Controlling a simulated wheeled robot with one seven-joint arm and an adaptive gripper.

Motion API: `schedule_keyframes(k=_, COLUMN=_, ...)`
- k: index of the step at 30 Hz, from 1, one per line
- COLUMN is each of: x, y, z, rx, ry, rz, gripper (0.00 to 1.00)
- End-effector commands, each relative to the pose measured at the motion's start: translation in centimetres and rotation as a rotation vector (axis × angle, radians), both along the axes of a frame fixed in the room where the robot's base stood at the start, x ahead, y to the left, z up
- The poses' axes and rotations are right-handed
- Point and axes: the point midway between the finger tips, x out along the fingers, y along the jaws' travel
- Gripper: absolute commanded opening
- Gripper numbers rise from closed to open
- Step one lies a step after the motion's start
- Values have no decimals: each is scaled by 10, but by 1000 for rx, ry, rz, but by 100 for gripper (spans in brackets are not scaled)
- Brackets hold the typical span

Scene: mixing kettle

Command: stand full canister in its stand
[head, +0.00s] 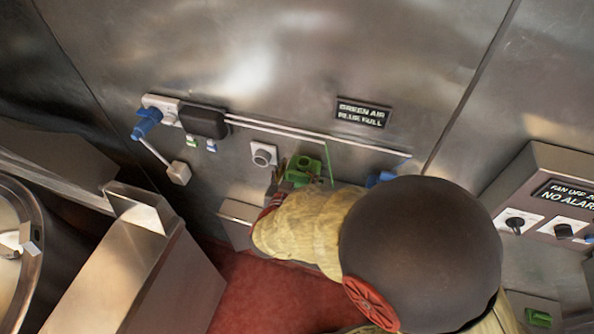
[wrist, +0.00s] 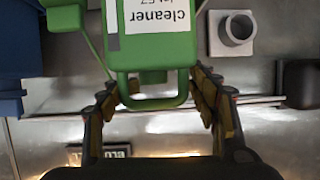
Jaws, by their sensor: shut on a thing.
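A green canister (wrist: 158,52) with a white label reading "cleaner" fills the top middle of the wrist view. My gripper (wrist: 160,88) is shut on the canister, with its fingers on both sides of the looped handle. In the head view, part of the green canister (head: 303,171) shows near the wall, just beyond my arm. I cannot make out the stand for certain, nor whether the canister's base touches anything.
A sign on the wall (head: 362,112) reads "GREEN AIR BLUE FULL". A round grey port (head: 263,156) sits left of the canister; it also shows in the wrist view (wrist: 237,28). A low metal box (head: 238,220) stands below it. A blue thing (head: 381,178) is to the right.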

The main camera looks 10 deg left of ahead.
Motion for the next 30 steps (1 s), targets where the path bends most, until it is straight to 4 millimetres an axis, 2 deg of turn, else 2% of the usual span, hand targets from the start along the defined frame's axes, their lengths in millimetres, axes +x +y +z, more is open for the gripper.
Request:
schedule_keyframes(k=21, x=1, y=1, z=0, rx=4, ry=-7, rz=2, gripper=0)
schedule_keyframes(k=22, x=1, y=1, z=1, rx=4, ry=-7, rz=2, gripper=61)
schedule_keyframes(k=30, x=1, y=1, z=-1, rx=3, ry=-4, rz=3, gripper=76)
